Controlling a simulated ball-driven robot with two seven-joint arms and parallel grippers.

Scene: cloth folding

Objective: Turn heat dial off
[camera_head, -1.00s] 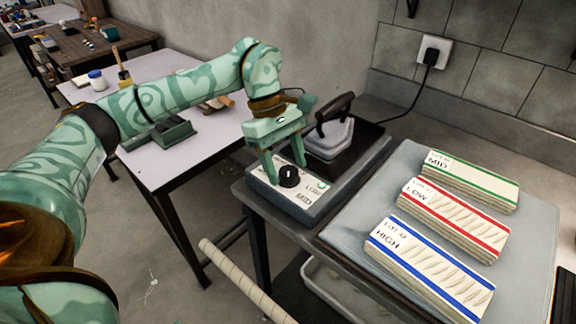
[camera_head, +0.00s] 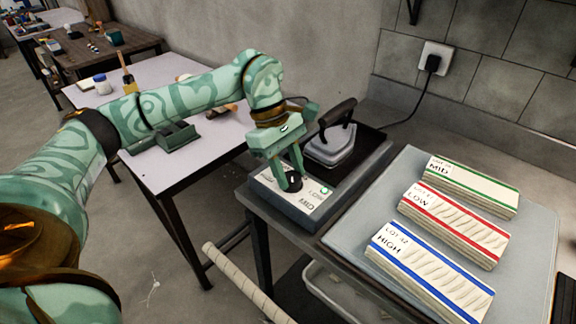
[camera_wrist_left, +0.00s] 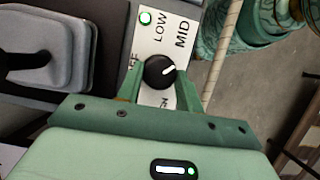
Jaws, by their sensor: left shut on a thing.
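The heat dial (camera_wrist_left: 158,72) is a black round knob with a white pointer line, on a control panel (camera_wrist_left: 150,28) printed LOW and MID. In the left wrist view the pointer aims up and right, toward MID. A small green light (camera_wrist_left: 145,18) is lit on the panel. My left gripper (camera_head: 291,184) is shut on the dial, one finger on each side; it also shows in the left wrist view (camera_wrist_left: 158,76). In the head view the fingers partly hide the dial. Part of the panel's lettering is hidden by the fingers. My right gripper is not in view.
An iron (camera_head: 330,145) with a dark handle rests behind the panel. Its cord runs to a wall plug (camera_head: 433,62). Several cloth stacks labelled MID, LOW and HIGH lie on the grey board (camera_head: 400,165) at right. A white table (camera_head: 195,150) stands at left.

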